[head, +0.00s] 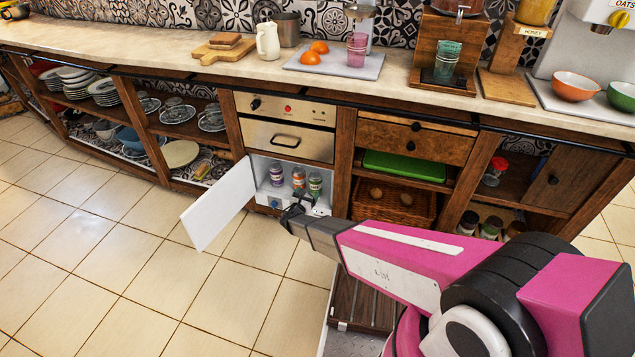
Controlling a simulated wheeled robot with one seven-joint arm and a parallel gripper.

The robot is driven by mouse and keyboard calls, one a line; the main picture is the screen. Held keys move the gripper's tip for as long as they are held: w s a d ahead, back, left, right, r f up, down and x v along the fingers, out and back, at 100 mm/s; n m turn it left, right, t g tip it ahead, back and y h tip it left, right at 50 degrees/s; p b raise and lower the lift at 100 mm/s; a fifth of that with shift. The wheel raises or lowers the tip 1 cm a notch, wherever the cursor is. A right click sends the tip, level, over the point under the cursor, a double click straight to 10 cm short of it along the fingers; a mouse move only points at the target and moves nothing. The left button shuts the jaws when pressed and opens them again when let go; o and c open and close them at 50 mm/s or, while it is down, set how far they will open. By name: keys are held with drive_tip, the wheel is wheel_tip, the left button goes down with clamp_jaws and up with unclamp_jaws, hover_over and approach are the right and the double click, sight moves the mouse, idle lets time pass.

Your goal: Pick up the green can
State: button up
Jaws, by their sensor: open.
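The green can (315,185) stands upright at the right end of a short row of cans inside a small open white-lined compartment. A purple can (276,175) is at the left end of the row. An orange-and-purple can (298,178) stands between them. My gripper (296,207) is in front of the compartment's lower part. It shows below and slightly left of the green can, and looks open and empty. It is small and dark here, so its fingers and its depth relative to the can are hard to make out.
The white compartment door (214,204) is swung open to the left. A wooden post borders the compartment on the right, beside a shelf with a wicker basket (394,205). The counter (205,66) runs above. The tiled floor (120,270) is clear at left.

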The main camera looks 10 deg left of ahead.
sight(316, 180)
drive_tip(key=w, duration=0.3)
drive_tip(key=w+d, duration=0.1)
drive_tip(key=w, duration=0.6)
drive_tip(key=shift+d+r, duration=0.1)
drive_tip(key=shift+d, duration=0.2)
drive_tip(key=c, duration=0.9)
